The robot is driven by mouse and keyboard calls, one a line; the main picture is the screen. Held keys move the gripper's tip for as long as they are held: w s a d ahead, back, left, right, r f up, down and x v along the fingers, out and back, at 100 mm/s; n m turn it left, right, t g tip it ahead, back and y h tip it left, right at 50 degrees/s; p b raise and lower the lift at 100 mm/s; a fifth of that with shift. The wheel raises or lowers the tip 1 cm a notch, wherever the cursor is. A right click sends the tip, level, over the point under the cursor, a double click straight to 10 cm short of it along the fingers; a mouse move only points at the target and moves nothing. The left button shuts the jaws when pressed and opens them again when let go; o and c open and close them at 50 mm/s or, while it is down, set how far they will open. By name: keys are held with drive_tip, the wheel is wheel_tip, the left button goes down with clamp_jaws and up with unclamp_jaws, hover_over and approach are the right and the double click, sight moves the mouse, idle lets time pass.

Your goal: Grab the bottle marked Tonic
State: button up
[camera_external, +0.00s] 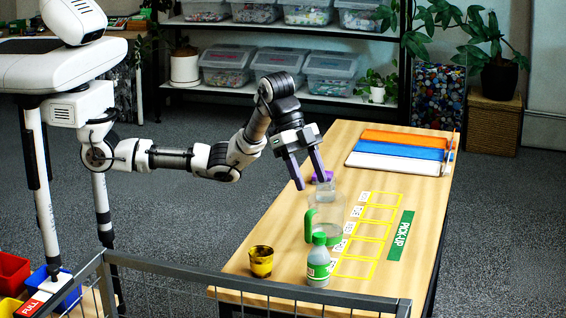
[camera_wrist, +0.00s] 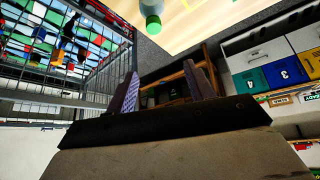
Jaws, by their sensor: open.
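A bottle (camera_external: 318,268) with a green cap and a green-and-white label stands upright on the wooden table (camera_external: 283,222) near its front edge. I cannot read the label, so I cannot tell whether it says Tonic. In the wrist view a green-capped bottle (camera_wrist: 151,14) shows at the top edge, cut off. My gripper (camera_external: 309,181) is open and empty, its fingers pointing down above the table, well behind the bottle and apart from it. In the wrist view the gripper fingers (camera_wrist: 163,78) are spread with nothing between them.
A clear jug (camera_external: 333,214) with a green handle stands behind the bottle, close below my gripper. A metal railing (camera_external: 250,284) runs in front.

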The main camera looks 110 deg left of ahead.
sight(319, 234)
drive_tip(key=shift+g+y, duration=0.6)
drive_tip(key=shift+g, duration=0.2)
drive_tip(key=x, duration=0.3)
drive_tip(key=s+x, duration=0.1)
drive_tip(key=x, duration=0.2)
drive_tip(key=p+x, duration=0.1)
drive_tip(key=x, duration=0.2)
drive_tip(key=shift+s+d+f, duration=0.1)
drive_tip(key=shift+s+f, duration=0.05)
drive_tip(key=shift+f, duration=0.3)
drive_tip(key=shift+w+p+x, duration=0.2)
drive_tip(key=shift+p+x, duration=0.7)
drive_tip(key=shift+x, duration=1.7)
drive_tip(key=shift+d+r, duration=0.15)
drive_tip(key=shift+d, duration=0.05)
clamp_jaws()
